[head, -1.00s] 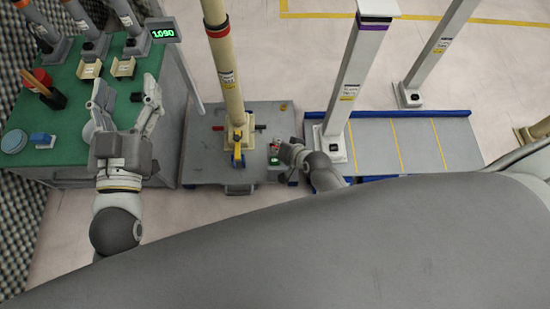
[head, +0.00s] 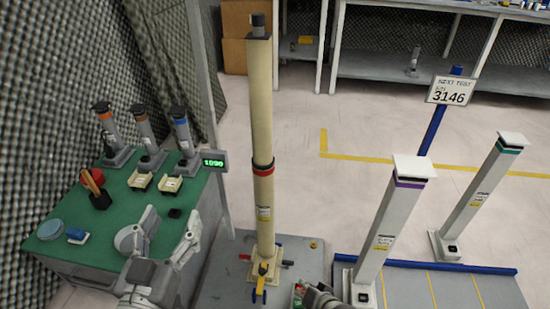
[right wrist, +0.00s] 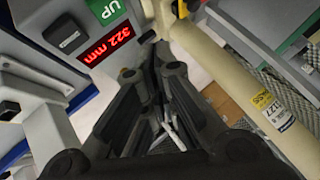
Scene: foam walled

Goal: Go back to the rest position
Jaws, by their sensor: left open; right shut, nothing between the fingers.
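My left gripper (head: 171,226) is open and empty in the head view, over the front right part of the green-topped table (head: 118,218). My right gripper (right wrist: 165,72) is shut and empty in the right wrist view. It is beside a grey panel with a red "322 mm" readout (right wrist: 104,46) and a green "UP" label (right wrist: 106,9); I cannot tell whether it touches the panel. In the head view the right arm shows only partly at the bottom edge, near the foot of the tall beige column (head: 262,120).
The green table holds grey cylinders (head: 147,137), small trays (head: 140,181), a dark holder (head: 99,199) and a blue round item (head: 50,230). A post with a green readout (head: 214,161) stands at its right. White columns (head: 390,225) stand at right. The floor behind is clear.

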